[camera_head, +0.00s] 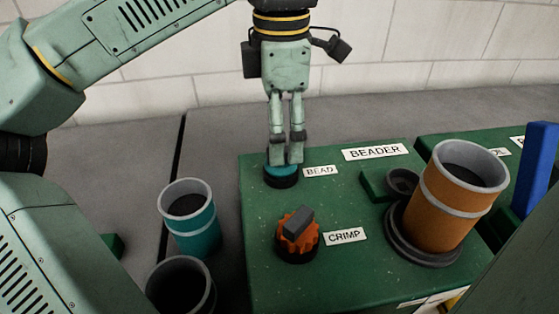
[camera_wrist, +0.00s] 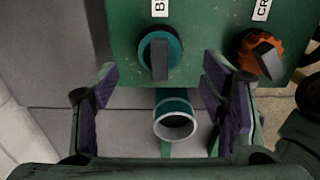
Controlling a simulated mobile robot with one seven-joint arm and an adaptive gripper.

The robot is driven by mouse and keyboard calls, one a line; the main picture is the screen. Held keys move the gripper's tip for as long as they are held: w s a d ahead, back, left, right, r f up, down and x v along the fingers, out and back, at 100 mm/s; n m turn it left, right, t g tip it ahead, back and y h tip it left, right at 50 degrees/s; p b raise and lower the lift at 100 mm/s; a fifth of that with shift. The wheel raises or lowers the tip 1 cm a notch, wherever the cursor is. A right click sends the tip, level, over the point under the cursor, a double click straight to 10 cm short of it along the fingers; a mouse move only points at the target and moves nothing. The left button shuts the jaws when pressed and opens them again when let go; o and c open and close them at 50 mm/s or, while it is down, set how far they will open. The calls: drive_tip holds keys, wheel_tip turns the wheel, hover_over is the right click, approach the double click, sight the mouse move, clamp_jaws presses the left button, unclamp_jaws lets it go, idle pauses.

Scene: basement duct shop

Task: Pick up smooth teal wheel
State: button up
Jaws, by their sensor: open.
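The smooth teal wheel (camera_head: 281,176) is a round teal knob on a dark base, set on the green machine top beside the BEAD label. In the wrist view the teal wheel (camera_wrist: 174,50) shows a dark grey bar across its face. My gripper (camera_head: 286,156) points down over the wheel in the head view, and its fingers hide part of the wheel's top. In the wrist view my gripper (camera_wrist: 160,92) is open and empty, with its two fingers wide apart and the wheel ahead, between their lines. I cannot tell whether a fingertip touches the wheel.
A toothed orange wheel (camera_head: 297,237) with a grey bar sits nearby by the CRIMP label. An orange cylinder (camera_head: 437,213) leans at the right of the green machine (camera_head: 346,269). A teal cylinder (camera_head: 192,236) and a dark open cylinder (camera_head: 181,288) stand left of it. A blue upright piece (camera_head: 534,170) is far right.

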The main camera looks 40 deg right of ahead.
wheel_tip(320, 180, down, 5)
drive_tip(key=shift+f+b, duration=0.2)
drive_tip(key=shift+b, duration=0.3)
drive_tip(key=c, duration=1.3)
drive_tip(key=shift+o, duration=0.2)
drive_tip(key=shift+r, duration=0.1)
